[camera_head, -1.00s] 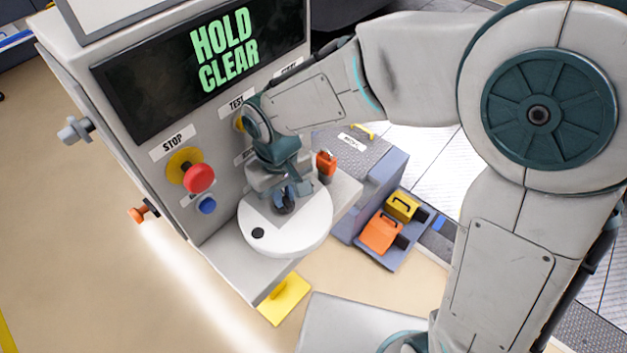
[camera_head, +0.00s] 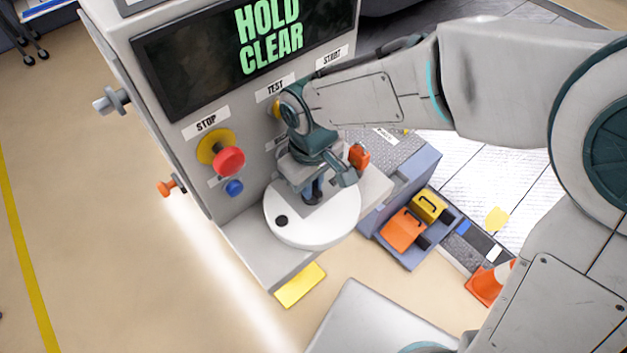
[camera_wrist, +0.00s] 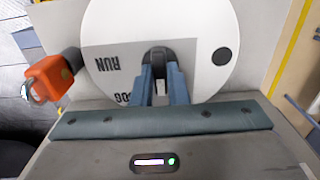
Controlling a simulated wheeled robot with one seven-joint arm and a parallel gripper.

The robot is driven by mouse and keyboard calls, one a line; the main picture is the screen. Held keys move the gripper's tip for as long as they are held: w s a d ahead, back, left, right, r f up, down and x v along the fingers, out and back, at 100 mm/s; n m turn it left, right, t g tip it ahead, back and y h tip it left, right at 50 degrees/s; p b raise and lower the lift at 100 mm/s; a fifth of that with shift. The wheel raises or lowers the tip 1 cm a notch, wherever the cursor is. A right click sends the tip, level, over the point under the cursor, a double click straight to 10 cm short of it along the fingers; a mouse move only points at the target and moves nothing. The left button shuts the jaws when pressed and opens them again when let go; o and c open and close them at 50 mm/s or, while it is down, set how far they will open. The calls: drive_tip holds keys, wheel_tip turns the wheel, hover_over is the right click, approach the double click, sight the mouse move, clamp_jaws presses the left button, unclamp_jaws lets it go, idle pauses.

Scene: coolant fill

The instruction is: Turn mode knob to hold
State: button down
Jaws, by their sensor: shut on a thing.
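The mode knob is a small black grip (camera_wrist: 157,54) at the middle of a white round dial (camera_head: 330,228). In the wrist view the dial (camera_wrist: 222,28) carries a grey plate with an upside-down RUN label (camera_wrist: 107,63) and a second label partly hidden by a finger. My gripper (camera_wrist: 160,78) is shut on the knob, one blue-grey finger on each side. In the head view my gripper (camera_head: 314,188) comes down over the dial from above and hides most of the knob. No HOLD label is readable on the dial.
The console screen (camera_head: 250,45) reads HOLD CLEAR. A red stop button (camera_head: 229,160) and a blue button (camera_head: 234,188) sit left of my wrist. An orange-red part (camera_head: 359,157) stands close to the dial's right.

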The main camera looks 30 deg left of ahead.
drive_tip(key=c, duration=1.4)
unclamp_jaws()
drive_tip(key=shift+c, duration=0.2)
drive_tip(key=shift+r, duration=0.1)
wheel_tip(320, 180, up, 14)
drive_tip(key=shift+b, duration=0.3)
drive_tip(key=w+d+f+m+t, duration=0.1)
drive_tip(key=w+d+m, duration=0.3)
drive_tip(key=d, duration=0.5)
drive_tip(key=w+d+m+t, duration=0.1)
drive_tip(key=w+d+m, duration=0.25)
drive_tip(key=d, duration=0.55)
drive_tip(key=s+d+f+m, duration=0.1)
drive_tip(key=d+f+m, duration=0.1)
drive_tip(key=d, duration=0.6)
drive_tip(key=s+d+f+m+t, duration=0.1)
drive_tip(key=s+d+f+m, duration=0.1)
drive_tip(key=d+m, duration=0.3)
drive_tip(key=d, duration=0.4)
drive_tip(key=shift+s+d, duration=0.3)
